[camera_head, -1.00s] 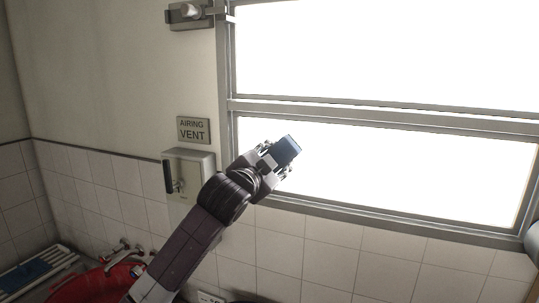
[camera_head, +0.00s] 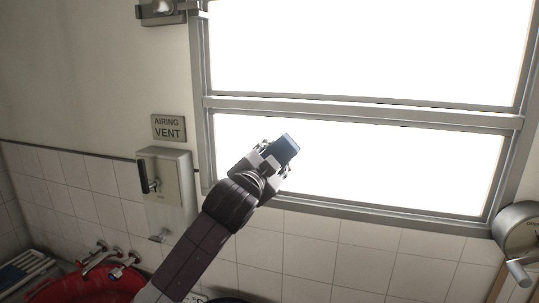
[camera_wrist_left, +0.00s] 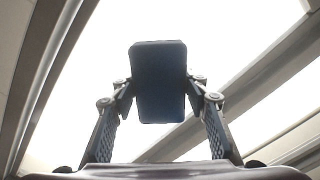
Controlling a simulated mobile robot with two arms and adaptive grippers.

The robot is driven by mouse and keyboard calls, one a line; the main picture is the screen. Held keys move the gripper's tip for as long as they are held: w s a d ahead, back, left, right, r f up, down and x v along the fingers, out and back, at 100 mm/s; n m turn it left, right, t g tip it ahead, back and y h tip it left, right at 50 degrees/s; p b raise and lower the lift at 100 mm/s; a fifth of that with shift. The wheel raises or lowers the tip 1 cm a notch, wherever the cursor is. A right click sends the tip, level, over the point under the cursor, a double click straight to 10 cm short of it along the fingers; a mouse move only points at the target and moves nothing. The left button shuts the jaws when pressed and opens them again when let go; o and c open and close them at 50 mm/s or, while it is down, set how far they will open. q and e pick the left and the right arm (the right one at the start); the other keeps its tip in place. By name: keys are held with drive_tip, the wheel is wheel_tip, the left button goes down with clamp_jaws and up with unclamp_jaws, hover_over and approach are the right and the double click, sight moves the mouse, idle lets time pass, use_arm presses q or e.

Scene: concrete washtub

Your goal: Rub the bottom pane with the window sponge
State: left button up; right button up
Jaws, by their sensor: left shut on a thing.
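The window sponge, a blue block, (camera_head: 284,149) is held in my left gripper (camera_head: 272,160), which is shut on it. In the left wrist view the sponge (camera_wrist_left: 159,82) looks dark blue between the two fingers (camera_wrist_left: 160,95). The bottom pane (camera_head: 390,170) is the bright white lower part of the window. The sponge appears in front of the pane's left part in the head view. I cannot tell whether it touches the glass. My right gripper is not in view.
The window frame's middle bar (camera_head: 370,113) crosses above the bottom pane. A wall dispenser (camera_head: 167,185) and an airing vent sign (camera_head: 169,128) are left of the window. A red tub (camera_head: 95,288) with taps is at lower left. A round metal fixture (camera_head: 520,232) is at right.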

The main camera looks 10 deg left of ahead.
sight(250, 149)
use_arm(q)
drive_tip(key=shift+s+d, duration=0.25)
drive_tip(key=shift+d, duration=1.2)
drive_tip(key=shift+s+d, duration=0.3)
drive_tip(key=shift+d, duration=1.1)
drive_tip(key=shift+s+d, duration=0.25)
drive_tip(key=shift+d, duration=1.2)
drive_tip(key=shift+a+r, duration=0.1)
drive_tip(key=shift+w+a, duration=0.55)
drive_tip(key=shift+a, duration=2.25)
drive_tip(key=shift+w+a, duration=0.55)
drive_tip(key=shift+a, duration=2.3)
drive_tip(key=shift+w+a, duration=0.55)
drive_tip(key=shift+a, duration=2.25)
drive_tip(key=shift+d, duration=0.1)
drive_tip(key=shift+s, duration=0.5)
drive_tip(key=shift+s+a, duration=0.25)
drive_tip(key=shift+s, duration=1)
drive_tip(key=shift+s+a, duration=0.25)
drive_tip(key=shift+s, duration=0.95)
